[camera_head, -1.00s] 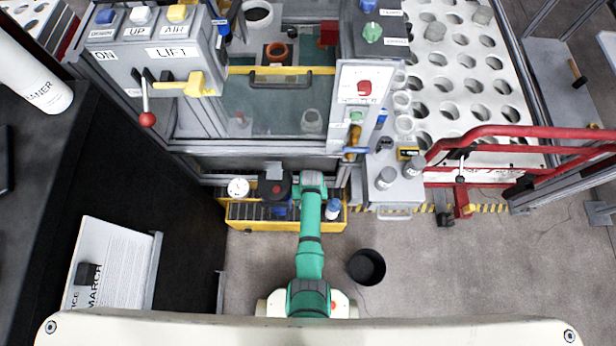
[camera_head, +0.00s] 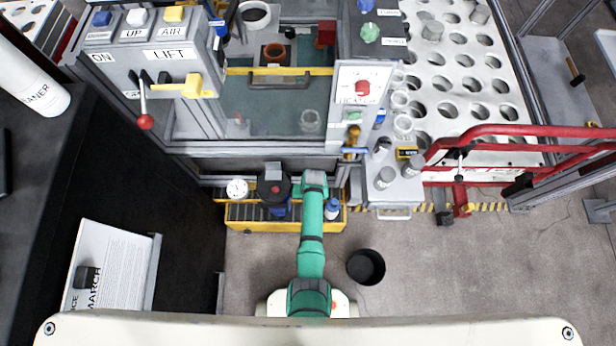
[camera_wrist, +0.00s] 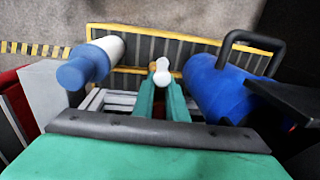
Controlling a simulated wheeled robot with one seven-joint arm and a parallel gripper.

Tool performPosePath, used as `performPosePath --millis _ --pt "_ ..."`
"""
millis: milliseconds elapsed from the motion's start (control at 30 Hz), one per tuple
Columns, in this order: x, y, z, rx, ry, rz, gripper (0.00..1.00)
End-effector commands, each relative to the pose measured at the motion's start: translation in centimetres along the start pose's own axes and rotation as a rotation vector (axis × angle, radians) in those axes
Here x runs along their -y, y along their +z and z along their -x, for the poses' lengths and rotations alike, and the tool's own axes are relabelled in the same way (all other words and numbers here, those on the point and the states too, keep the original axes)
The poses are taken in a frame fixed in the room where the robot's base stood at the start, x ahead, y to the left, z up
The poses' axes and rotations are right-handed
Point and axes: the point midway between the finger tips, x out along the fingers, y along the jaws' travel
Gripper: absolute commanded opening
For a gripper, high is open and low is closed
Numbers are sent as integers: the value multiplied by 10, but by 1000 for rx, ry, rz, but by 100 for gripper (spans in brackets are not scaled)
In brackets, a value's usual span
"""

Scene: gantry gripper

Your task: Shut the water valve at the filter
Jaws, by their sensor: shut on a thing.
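The filter is a blue canister (camera_wrist: 222,92) with a black top, at the right in the wrist view. In the head view its black head (camera_head: 273,188) shows left of my arm's end, with a little blue beneath. My gripper (camera_wrist: 160,82) has green fingers, shut on a small white and tan piece (camera_wrist: 162,74) between the filter and a small bottle. I cannot tell whether this piece is the water valve's handle. In the head view my arm's end covers the fingertips. No valve shows clearly in either view.
A blue-and-white bottle (camera_wrist: 90,62) stands close left of my fingers in the wrist view; it is right of my arm in the head view (camera_head: 333,208). A yellow-edged rack (camera_head: 240,216) lies below. A white gauge (camera_head: 237,189) sits at left, a black bin (camera_head: 366,267) at right.

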Motion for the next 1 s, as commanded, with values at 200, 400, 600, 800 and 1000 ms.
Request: performPosePath --millis 200,400,600,800,1000 --pt "5 13 -7 25 -4 5 0" --pt "5 13 -7 25 -5 5 0" --pt "5 13 -7 25 -6 4 0" --pt "3 11 -6 22 -4 2 46" --pt "1 7 -4 13 -2 -2 67"
